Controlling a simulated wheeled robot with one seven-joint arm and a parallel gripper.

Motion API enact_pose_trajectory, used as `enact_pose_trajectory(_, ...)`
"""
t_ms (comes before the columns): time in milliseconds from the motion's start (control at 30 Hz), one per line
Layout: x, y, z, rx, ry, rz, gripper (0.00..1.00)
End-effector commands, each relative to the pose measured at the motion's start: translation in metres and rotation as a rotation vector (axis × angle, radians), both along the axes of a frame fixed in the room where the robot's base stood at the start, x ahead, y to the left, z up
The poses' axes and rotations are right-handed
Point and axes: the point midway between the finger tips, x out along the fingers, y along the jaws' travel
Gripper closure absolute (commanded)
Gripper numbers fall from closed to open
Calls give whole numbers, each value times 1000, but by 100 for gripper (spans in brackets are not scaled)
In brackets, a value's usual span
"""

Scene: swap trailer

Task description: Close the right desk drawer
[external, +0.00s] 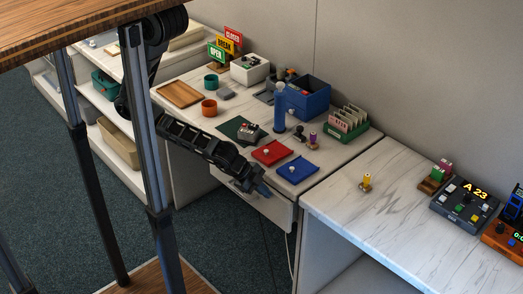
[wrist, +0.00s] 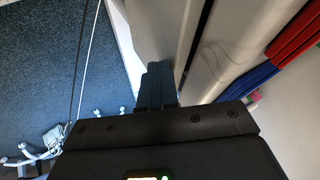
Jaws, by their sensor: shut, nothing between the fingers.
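The white desk drawer (external: 275,211) is under the front edge of the marble-topped desk (external: 226,158). Its pale front faces the aisle; how far it stands open is hard to tell. My gripper (external: 264,190) is at the drawer's upper front, just below the desk edge, pointing down and to the right. In the wrist view my dark fingers (wrist: 160,85) are together and empty, close to pale panels along the desk front. I cannot tell whether they touch the drawer. My arm hides the left part of the drawer front.
A red mat (external: 271,152) and a blue mat (external: 296,170) lie on the desk above the drawer. A blue bottle (external: 279,108) and a blue bin (external: 308,96) stand behind. A wood-topped table (external: 85,22) with metal legs is in the foreground. Open carpet (external: 225,235) lies before the desk.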

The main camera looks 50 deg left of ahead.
Motion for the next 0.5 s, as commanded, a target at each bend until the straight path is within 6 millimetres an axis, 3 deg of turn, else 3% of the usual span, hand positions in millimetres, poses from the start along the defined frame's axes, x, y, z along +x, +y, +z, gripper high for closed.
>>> enact_pose_trajectory(333,-2,0,0,1,0,0,100)
enact_pose_trajectory(500,-16,1,1,1,2,2,100)
